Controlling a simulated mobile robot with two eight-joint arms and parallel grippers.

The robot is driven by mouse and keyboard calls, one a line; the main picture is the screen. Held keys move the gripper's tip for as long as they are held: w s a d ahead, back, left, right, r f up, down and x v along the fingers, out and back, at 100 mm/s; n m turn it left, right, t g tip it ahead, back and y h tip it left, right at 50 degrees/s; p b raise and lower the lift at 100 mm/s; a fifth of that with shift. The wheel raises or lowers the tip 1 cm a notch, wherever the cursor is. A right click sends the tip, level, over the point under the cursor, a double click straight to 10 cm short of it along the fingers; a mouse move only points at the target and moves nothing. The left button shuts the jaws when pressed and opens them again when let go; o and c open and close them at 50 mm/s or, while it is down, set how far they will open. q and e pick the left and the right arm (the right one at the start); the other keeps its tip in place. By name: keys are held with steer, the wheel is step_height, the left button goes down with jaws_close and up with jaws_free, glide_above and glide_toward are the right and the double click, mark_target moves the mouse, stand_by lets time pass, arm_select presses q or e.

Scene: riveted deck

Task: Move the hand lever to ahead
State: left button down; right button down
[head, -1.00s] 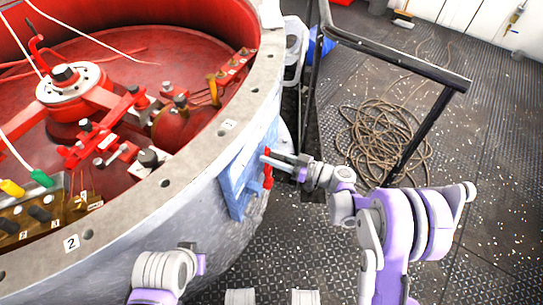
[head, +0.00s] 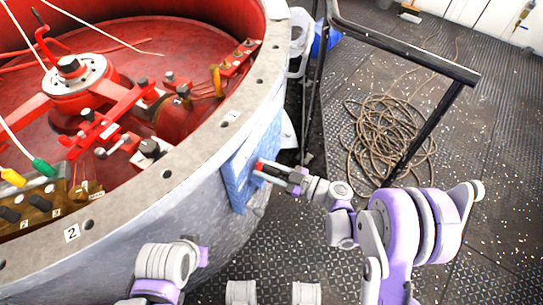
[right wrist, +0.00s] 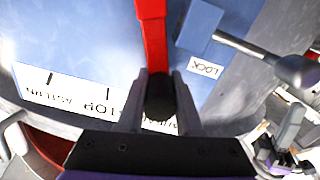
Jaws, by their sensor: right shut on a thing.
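The hand lever is a red bar with a dark knob; it shows in the right wrist view (right wrist: 153,45) and as a small red piece in the head view (head: 260,166). My right gripper (head: 263,172) is shut on the lever, its fingers either side of the knob in the right wrist view (right wrist: 160,98). The lever is mounted on a blue panel (head: 240,178) on the drum's outer wall. An upside-down label strip (right wrist: 70,100) reads ASTERN and STOP; its right part, behind my fingers, is mostly hidden.
A LOCK label (right wrist: 204,67) and a grey rod with a rounded end (right wrist: 290,70) are right of the lever. The large drum (head: 190,165) fills the left. A black rail (head: 400,60) stands right, near coiled rope (head: 385,135) on the deck.

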steer(key=shift+s+a+f+n, duration=0.2)
steer(key=shift+s+f+n, duration=0.1)
steer(key=shift+s, duration=0.15)
steer(key=c, duration=0.6)
jaws_free()
steer(key=shift+r, duration=0.1)
steer(key=shift+w, duration=0.1)
steer(key=shift+d, duration=0.25)
steer(key=p+v, duration=0.1)
steer(key=v, duration=0.9)
steer(key=shift+s, duration=0.2)
steer(key=shift+d, duration=0.15)
